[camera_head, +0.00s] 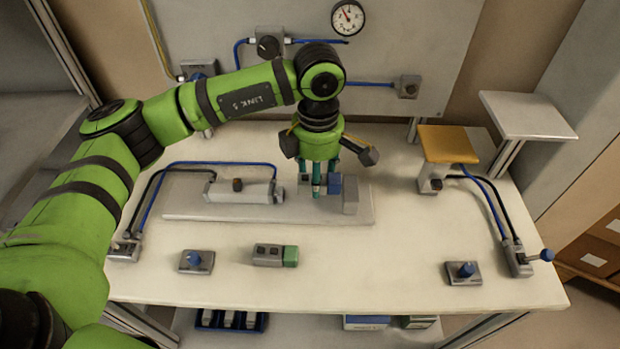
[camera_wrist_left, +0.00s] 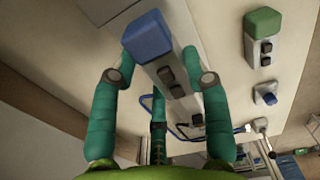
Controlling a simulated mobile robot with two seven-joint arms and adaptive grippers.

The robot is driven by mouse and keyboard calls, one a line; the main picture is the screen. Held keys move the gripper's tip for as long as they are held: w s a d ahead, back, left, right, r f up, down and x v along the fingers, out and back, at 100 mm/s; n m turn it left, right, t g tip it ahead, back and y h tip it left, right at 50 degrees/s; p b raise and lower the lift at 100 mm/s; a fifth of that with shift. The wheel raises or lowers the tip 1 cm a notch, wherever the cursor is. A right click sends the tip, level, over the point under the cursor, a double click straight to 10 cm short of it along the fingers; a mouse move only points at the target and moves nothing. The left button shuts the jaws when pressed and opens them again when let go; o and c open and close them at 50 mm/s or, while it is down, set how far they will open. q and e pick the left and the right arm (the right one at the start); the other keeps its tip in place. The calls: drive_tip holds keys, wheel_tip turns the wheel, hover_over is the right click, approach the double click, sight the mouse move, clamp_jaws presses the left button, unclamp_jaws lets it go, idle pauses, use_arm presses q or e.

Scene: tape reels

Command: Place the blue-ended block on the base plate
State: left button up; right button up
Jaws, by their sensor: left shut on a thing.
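The blue-ended block has a grey body with dark buttons and a blue end (camera_head: 335,184); it also shows in the left wrist view (camera_wrist_left: 148,38). My left gripper (camera_head: 318,184) points down with its teal fingers shut around the block. The fingers hide much of the block in the head view. I cannot tell whether the block touches the plate. My right gripper is not in view.
A grey cylinder unit (camera_head: 240,191) sits on the plate's left part. A green-ended block (camera_head: 276,256) lies in front of the plate, between two blue-knobbed switches (camera_head: 197,261) and (camera_head: 463,272). An orange-topped stand (camera_head: 447,145) is at the right. The table's front middle is clear.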

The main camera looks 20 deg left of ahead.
sight(310, 197)
use_arm(q)
drive_tip(key=shift+w+a+f, duration=0.4)
drive_tip(key=shift+a+f, duration=0.1)
drive_tip(key=shift+a, duration=0.2)
wheel_tip(310, 197, down, 4)
drive_tip(key=shift+r+p, duration=0.1)
drive_tip(key=shift+p, duration=0.95)
drive_tip(key=shift+f, duration=0.2)
drive_tip(key=shift+f, duration=0.1)
drive_tip(key=shift+f+b, duration=0.1)
drive_tip(key=shift+b, duration=0.2)
drive_tip(key=o, duration=1.3)
drive_tip(key=shift+c, duration=0.2)
